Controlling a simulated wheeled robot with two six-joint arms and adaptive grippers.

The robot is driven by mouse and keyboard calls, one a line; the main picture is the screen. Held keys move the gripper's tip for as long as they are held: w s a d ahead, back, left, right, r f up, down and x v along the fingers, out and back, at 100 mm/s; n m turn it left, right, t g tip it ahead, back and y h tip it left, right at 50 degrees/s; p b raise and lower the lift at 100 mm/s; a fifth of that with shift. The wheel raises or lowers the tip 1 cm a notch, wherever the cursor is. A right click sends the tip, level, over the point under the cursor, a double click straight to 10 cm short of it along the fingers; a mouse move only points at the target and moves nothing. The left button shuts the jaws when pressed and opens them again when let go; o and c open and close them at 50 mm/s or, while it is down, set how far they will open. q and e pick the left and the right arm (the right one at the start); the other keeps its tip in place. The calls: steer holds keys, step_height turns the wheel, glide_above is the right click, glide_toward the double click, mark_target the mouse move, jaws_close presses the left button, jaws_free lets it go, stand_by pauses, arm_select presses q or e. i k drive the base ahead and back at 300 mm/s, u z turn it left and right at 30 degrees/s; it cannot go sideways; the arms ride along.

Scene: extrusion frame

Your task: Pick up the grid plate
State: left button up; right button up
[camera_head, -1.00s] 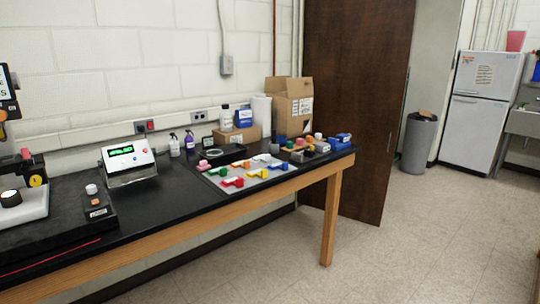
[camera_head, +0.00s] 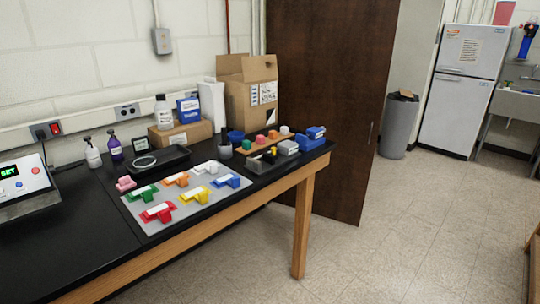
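No thing in view is clearly a grid plate. The nearest match is a flat grey board (camera_head: 213,196) on the black table, with coloured blocks on it: green (camera_head: 141,193), red (camera_head: 158,212), yellow (camera_head: 194,195), orange (camera_head: 176,179), blue (camera_head: 227,180) and white. No grid pattern can be made out on the board. A small dark tray (camera_head: 158,162) with a pale ring lies behind it. Neither of my grippers shows in the head view.
The black table (camera_head: 80,240) ends at the right near a wooden leg (camera_head: 303,225). Open floor lies right, with a bin (camera_head: 398,125) and fridge (camera_head: 455,90) beyond.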

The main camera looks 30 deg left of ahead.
mark_target(211, 166)
steer(key=z, duration=0.25)
steer(key=i, duration=1.7)
steer(key=u, duration=0.25)
steer(key=i, duration=1)
steer(key=u, duration=1.55)
steer(key=i, duration=0.85)
steer(key=u, duration=0.95)
